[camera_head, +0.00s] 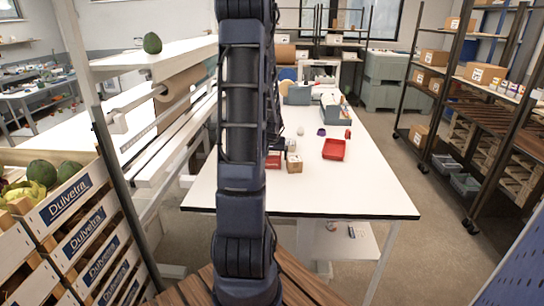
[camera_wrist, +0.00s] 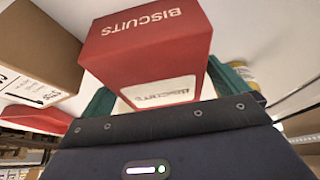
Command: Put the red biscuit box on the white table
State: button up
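The red biscuit box (camera_wrist: 150,50), with "BISCUITS" lettering on top and a white label on its near side, fills the upper middle of the wrist view. My gripper (camera_wrist: 158,82) has its green fingers against both sides of the box, closed on it. In the head view, a small red part beside my arm (camera_head: 273,160) appears to be this box, mostly hidden. The white table (camera_head: 350,193) stretches away in front of me. It also shows behind the box in the wrist view (camera_wrist: 285,40). I cannot tell whether the box touches the table.
A small cardboard box (camera_head: 294,163) stands close to the red box. A red tray (camera_head: 333,149) lies further right, with blue-grey bins (camera_head: 331,108) farther back. The table's front right part is clear. Crates of produce (camera_head: 66,205) stand at left, and a shelf rack (camera_head: 470,90) at right.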

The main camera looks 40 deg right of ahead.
jog(key=v, duration=1.2)
jog(key=s+a+r+n+y, duration=0.1)
jog(key=a+r, duration=0.3)
jog(key=a, duration=0.7)
jog(key=s+a+r+n+t, duration=0.1)
jog(key=a+r+n, duration=0.2)
jog(key=a, duration=0.7)
jog(key=s+a+r+n+y, duration=0.1)
jog(key=a+r, duration=0.4)
jog(key=a, duration=0.6)
jog(key=shift+s+a+n+y, duration=0.35)
jog(key=shift+s+n, duration=0.2)
jog(key=shift+n, duration=0.35)
jog(key=s+a, duration=0.2)
jog(key=s+a+n, duration=0.1)
jog(key=s+a, duration=0.1)
jog(key=s+a+n, duration=0.1)
jog(key=s+a, duration=0.2)
jog(key=shift+r+y, duration=0.25)
jog(key=shift+r, duration=0.05)
